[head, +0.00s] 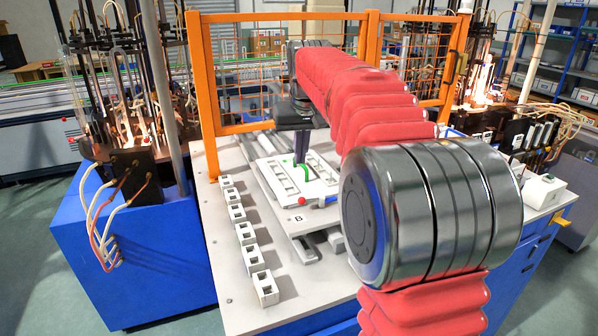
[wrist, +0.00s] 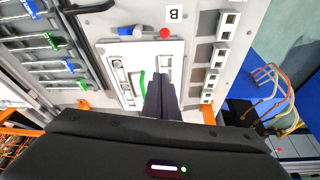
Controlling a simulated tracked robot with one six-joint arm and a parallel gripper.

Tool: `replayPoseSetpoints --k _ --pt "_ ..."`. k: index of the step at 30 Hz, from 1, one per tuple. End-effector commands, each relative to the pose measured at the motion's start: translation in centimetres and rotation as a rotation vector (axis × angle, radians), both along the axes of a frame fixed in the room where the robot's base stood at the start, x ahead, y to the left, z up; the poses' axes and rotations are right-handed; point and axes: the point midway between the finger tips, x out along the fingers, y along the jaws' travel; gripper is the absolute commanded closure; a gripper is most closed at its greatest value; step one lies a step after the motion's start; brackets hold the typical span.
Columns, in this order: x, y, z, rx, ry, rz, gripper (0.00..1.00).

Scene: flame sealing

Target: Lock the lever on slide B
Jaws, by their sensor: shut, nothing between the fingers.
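Slide B carries a white plate (head: 272,178), also in the wrist view (wrist: 172,53), with slots and a green curved strip (wrist: 142,83). A label "B" (head: 299,219) is on the surface in front of it. At the plate's front edge lies a lever with a red ball (head: 299,201) and a blue end (head: 331,199). The wrist view shows the red ball (wrist: 165,33) and the blue part (wrist: 125,31) too. My gripper (head: 301,161) points down over the plate beside the green strip, shut and empty, apart from the lever. Whether the fingertips touch the plate, I cannot tell.
A row of white blocks (head: 236,213) stands left of the slide. An orange mesh fence (head: 240,75) closes the back. In the wrist view, a rack with green and blue ends (wrist: 48,62) is at left. My red-sleeved arm hides the table's right side.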

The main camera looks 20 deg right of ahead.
Motion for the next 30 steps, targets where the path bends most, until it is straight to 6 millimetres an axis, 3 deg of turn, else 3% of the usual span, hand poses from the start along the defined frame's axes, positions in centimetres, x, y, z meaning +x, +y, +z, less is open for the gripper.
replayPoseSetpoints --k 22,30 --pt "3.2 -0.6 -9.2 0.0 0.002 0.001 1.0" --pt "0.8 -0.1 -9.4 0.0 0.0 0.001 1.0"
